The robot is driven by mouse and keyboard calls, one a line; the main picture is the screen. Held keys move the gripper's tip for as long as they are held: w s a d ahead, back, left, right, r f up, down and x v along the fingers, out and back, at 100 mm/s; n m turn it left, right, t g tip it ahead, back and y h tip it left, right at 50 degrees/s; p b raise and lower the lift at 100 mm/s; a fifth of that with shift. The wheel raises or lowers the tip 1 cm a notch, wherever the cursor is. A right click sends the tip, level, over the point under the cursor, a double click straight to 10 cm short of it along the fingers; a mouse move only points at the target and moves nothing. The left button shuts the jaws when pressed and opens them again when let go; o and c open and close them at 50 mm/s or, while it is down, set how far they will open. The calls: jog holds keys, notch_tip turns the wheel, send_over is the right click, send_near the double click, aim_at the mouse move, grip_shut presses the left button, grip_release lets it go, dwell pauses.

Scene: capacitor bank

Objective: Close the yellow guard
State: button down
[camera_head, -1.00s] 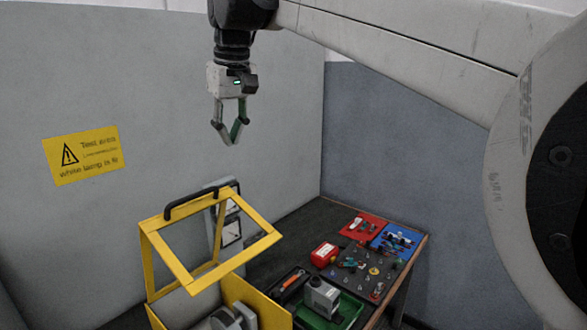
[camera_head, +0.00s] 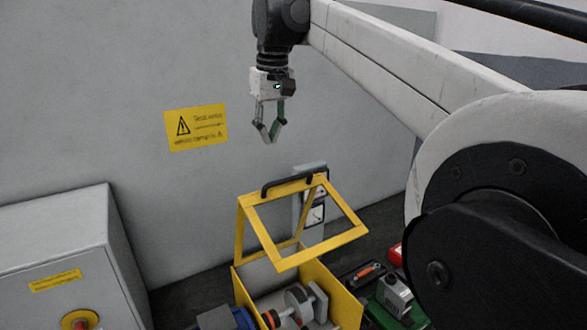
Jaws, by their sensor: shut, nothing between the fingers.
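The yellow guard (camera_head: 246,232) is a framed cover with a black handle (camera_head: 294,185) along its top edge. It stands raised and tilted over a yellow box (camera_head: 338,292), with the box's inside showing. My gripper (camera_head: 270,141) hangs above the guard's handle, apart from it, with its fingertips pointing down and together. Nothing is between the fingers.
A machine with grey and orange parts (camera_head: 298,303) sits in the yellow box. A grey cabinet (camera_head: 60,245) with a red knob stands at the left. A green tray (camera_head: 385,316) and red item (camera_head: 395,254) lie to the right. The wall carries a yellow warning sign (camera_head: 196,127).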

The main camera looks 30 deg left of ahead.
send_over(275, 195)
jog(key=w+a, duration=0.1)
jog(key=a, duration=0.1)
notch_tip(275, 195, down, 4)
jog(key=shift+a+f, duration=0.1)
jog(key=shift+f, duration=0.05)
jog(key=shift+s+d+f+p, duration=0.15)
jog(key=shift+d+f+p, duration=0.15)
jog(key=shift+f, duration=0.3)
jog(key=shift+s+d+f+p, duration=0.1)
jog(key=shift+d+f+p, duration=0.1)
jog(key=shift+d+f, duration=0.3)
jog(key=shift+s+d+f, duration=0.15)
jog(key=shift+d+f, duration=0.05)
jog(key=shift+f, duration=0.55)
jog(key=shift+d, duration=0.1)
jog(key=shift+f, duration=0.1)
